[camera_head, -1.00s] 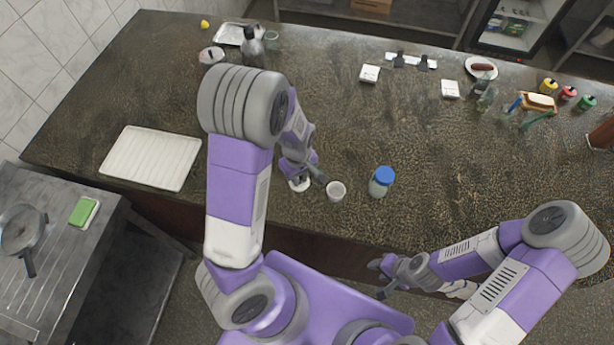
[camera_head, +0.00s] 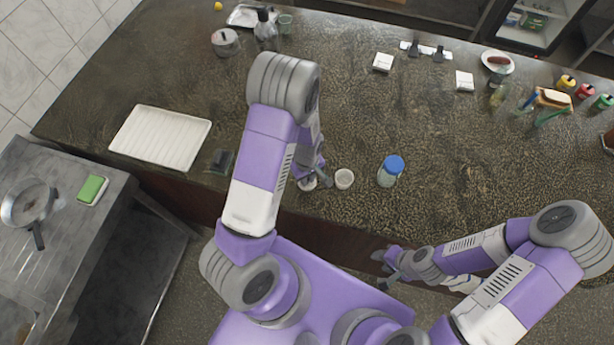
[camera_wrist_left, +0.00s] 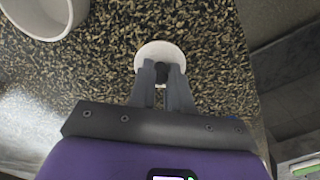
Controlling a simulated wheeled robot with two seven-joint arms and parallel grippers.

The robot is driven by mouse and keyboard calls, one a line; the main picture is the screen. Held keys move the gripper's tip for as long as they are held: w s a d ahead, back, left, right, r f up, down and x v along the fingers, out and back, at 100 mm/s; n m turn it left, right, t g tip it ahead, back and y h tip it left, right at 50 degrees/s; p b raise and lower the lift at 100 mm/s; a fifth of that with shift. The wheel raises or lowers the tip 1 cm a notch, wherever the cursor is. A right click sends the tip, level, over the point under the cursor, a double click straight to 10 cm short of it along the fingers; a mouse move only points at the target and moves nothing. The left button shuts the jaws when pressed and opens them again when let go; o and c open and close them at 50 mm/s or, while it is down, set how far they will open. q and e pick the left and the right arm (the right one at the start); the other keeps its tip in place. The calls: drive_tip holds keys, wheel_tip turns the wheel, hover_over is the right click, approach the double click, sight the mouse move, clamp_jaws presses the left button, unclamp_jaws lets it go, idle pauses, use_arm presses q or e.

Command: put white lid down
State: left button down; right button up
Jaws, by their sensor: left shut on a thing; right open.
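The white lid (camera_wrist_left: 160,50) is a small round disc with a dark knob, at the counter's front. My left gripper (camera_wrist_left: 162,76) is shut on the lid's knob; whether the lid touches the counter I cannot tell. In the head view the lid (camera_head: 308,184) is partly hidden by my left gripper (camera_head: 316,176). A small white open cup (camera_head: 344,179) stands just right of it and also shows at the upper left of the left wrist view (camera_wrist_left: 42,18). My right gripper (camera_head: 384,267) is open and empty, in front of the counter's edge.
A jar with a blue lid (camera_head: 391,170) stands right of the cup. A white tray (camera_head: 160,138) and a small dark object (camera_head: 221,160) lie to the left. The speckled counter (camera_head: 440,130) is clear behind the jar.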

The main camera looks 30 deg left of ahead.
use_arm(q)
drive_tip(key=shift+f, duration=0.25)
drive_tip(key=c, duration=1.1)
unclamp_jaws()
drive_tip(key=shift+r, duration=0.1)
drive_tip(key=shift+r, duration=0.1)
drive_tip(key=shift+r, duration=0.3)
wheel_tip(320, 180, up, 12)
drive_tip(key=shift+f+p, duration=0.2)
drive_tip(key=shift+p, duration=0.55)
